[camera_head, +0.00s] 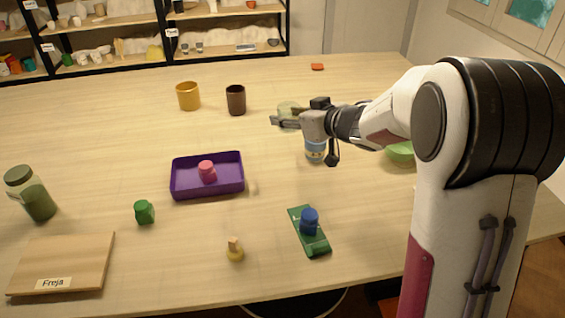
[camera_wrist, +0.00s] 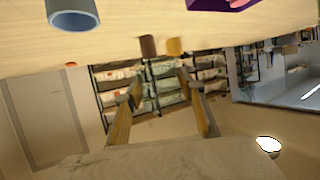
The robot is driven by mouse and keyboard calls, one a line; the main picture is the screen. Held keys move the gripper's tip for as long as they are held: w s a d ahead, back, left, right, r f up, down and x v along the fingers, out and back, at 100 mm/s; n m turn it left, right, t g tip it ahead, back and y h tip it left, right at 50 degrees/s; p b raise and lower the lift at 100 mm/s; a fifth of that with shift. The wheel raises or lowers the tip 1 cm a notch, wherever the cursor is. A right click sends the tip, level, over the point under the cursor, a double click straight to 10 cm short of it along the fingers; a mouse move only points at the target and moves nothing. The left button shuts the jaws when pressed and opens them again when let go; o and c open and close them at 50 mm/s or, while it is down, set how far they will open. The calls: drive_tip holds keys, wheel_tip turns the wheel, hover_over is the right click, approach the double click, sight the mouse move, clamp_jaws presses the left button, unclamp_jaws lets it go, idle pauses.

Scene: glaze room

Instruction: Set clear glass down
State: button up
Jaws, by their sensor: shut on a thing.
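My gripper (camera_head: 284,121) is over the right half of the table, reaching left, shut on the clear glass (camera_head: 287,106). The glass is pale, greenish and see-through, partly hidden by the fingers. In the wrist view, which is upside down, the glass (camera_wrist: 162,88) shows faintly between the two fingers (camera_wrist: 163,115). I cannot tell whether its base touches the table.
A blue cup (camera_head: 316,155) stands just under my wrist; a green bowl (camera_head: 399,152) is partly behind my arm. A dark brown cup (camera_head: 236,101) and a yellow mug (camera_head: 188,97) stand farther left. A purple tray (camera_head: 207,190) is in front. The table's back right is mostly clear.

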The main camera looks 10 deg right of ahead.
drive_tip(key=w+a+m+t+h, duration=0.1)
drive_tip(key=w+a+m+h, duration=0.2)
drive_tip(key=w+a, duration=0.2)
drive_tip(key=shift+w+a+r+h, duration=0.2)
drive_tip(key=shift+a+h, duration=0.1)
drive_tip(key=shift+w+f+m+h, duration=0.2)
drive_tip(key=shift+f+m+h, duration=0.15)
drive_tip(key=shift+m+h, duration=0.15)
drive_tip(key=shift+w+f, duration=0.1)
drive_tip(key=shift+f, duration=0.05)
drive_tip(key=d+f+m+h, duration=0.3)
drive_tip(key=d+f, duration=0.2)
drive_tip(key=shift+s, duration=0.4)
idle(0.6)
drive_tip(key=shift+a, duration=0.1)
